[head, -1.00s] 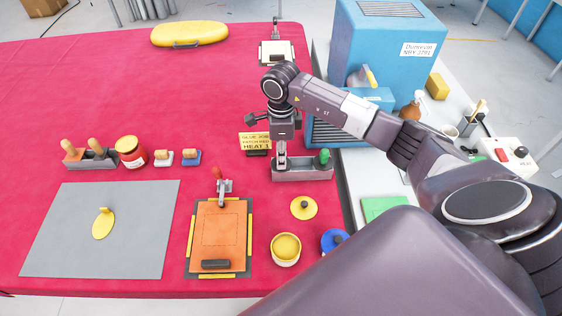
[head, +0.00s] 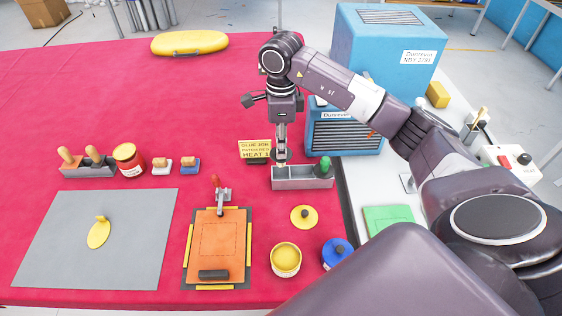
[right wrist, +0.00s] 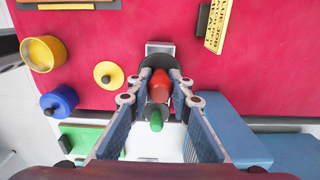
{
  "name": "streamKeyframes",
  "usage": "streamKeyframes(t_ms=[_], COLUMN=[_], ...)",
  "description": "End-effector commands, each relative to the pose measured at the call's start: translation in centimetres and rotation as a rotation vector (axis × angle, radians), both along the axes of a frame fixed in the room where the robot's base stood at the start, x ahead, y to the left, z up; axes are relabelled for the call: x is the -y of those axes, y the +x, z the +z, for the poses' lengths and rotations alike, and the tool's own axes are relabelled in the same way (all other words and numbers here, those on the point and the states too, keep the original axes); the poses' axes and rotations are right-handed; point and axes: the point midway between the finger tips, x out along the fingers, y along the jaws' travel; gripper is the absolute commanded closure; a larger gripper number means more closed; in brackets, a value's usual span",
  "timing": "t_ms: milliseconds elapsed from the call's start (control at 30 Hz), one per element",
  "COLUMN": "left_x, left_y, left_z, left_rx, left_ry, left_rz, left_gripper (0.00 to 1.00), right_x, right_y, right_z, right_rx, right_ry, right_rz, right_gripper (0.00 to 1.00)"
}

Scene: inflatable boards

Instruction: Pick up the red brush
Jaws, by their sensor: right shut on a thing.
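My right gripper (head: 282,158) is above the left part of a grey metal tray (head: 290,184). It points down and is shut on the red brush (right wrist: 159,85), whose red handle shows between the fingers in the right wrist view. In the head view the fingers hide most of the brush. I cannot tell whether its lower end is clear of the tray. A green-handled brush (head: 325,165) stands in the right part of the tray and also shows in the right wrist view (right wrist: 156,121). My left gripper is in neither view.
A yellow sign (head: 256,150) stands just left of the gripper. A blue heater box (head: 345,138) is close on the right. A yellow lid (head: 304,217), an open yellow pot (head: 286,260) and an orange clamped board (head: 217,245) lie nearer.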

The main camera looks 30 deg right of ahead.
Motion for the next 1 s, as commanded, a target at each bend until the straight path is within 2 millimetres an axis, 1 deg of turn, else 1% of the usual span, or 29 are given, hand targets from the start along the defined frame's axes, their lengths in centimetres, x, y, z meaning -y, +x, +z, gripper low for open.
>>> streamKeyframes(t_ms=[33,200,300,400,500,633,1000], left_x=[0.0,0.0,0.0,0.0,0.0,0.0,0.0], left_y=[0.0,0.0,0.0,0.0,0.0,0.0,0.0], left_z=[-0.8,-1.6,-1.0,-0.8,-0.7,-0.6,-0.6], left_rx=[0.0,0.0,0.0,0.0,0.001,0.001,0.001], left_ry=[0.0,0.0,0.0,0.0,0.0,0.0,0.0], left_rz=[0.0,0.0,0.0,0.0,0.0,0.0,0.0], left_gripper=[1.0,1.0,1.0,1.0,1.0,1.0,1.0], right_x=[0.0,0.0,0.1,0.1,0.0,0.0,0.0], right_y=[0.2,0.2,0.1,0.1,0.1,0.0,0.0], right_z=[1.4,6.6,8.8,10.3,11.3,12.1,12.3], right_rx=[0.009,0.009,0.004,0.003,0.002,0.001,-0.001], right_ry=[-0.001,0.001,-0.003,-0.001,0.0,0.0,0.001], right_rz=[0.001,0.001,0.0,-0.001,0.001,0.0,0.0], right_gripper=[1.0,1.0,1.0,1.0,1.0,1.0,1.0])
